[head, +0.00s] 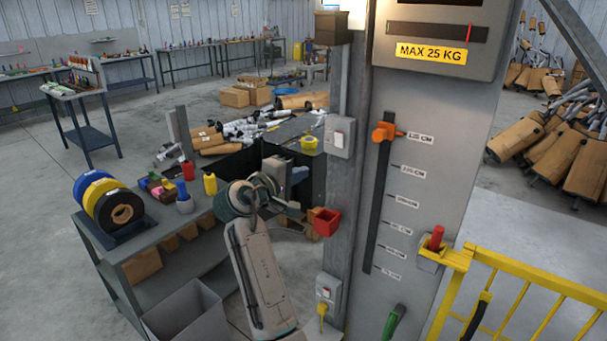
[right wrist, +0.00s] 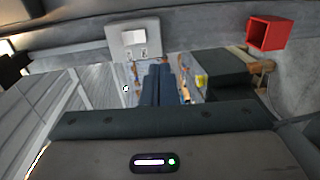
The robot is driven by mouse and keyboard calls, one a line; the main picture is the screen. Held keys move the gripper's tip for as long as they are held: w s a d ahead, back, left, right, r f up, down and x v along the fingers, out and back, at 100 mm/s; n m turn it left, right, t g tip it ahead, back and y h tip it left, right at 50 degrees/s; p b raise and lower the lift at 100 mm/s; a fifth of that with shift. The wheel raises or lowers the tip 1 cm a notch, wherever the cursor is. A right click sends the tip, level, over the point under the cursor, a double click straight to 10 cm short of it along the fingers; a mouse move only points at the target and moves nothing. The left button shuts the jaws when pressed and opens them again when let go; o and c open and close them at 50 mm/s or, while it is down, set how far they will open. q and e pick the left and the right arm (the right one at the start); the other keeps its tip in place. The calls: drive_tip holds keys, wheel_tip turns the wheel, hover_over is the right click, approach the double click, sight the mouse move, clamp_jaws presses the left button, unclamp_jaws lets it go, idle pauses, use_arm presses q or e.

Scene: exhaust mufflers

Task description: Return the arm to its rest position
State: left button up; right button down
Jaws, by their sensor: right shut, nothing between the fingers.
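My right arm (head: 259,270) rises from the bottom centre of the head view and bends at a grey joint. Its right gripper (head: 294,208) is at the end, left of the grey post, partly hidden by the arm's own links and small in the picture. In the right wrist view the two dark fingers (right wrist: 158,80) lie together with nothing between them. My left gripper is not in view.
The grey post carries a switch box (head: 339,136) and a red bin (head: 326,221), close right of the gripper. A panel with an orange slider (head: 384,132) stands further right, by a yellow gate (head: 535,283). A workbench (head: 150,238) with tape rolls (head: 103,203) is left.

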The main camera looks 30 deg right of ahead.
idle(0.4)
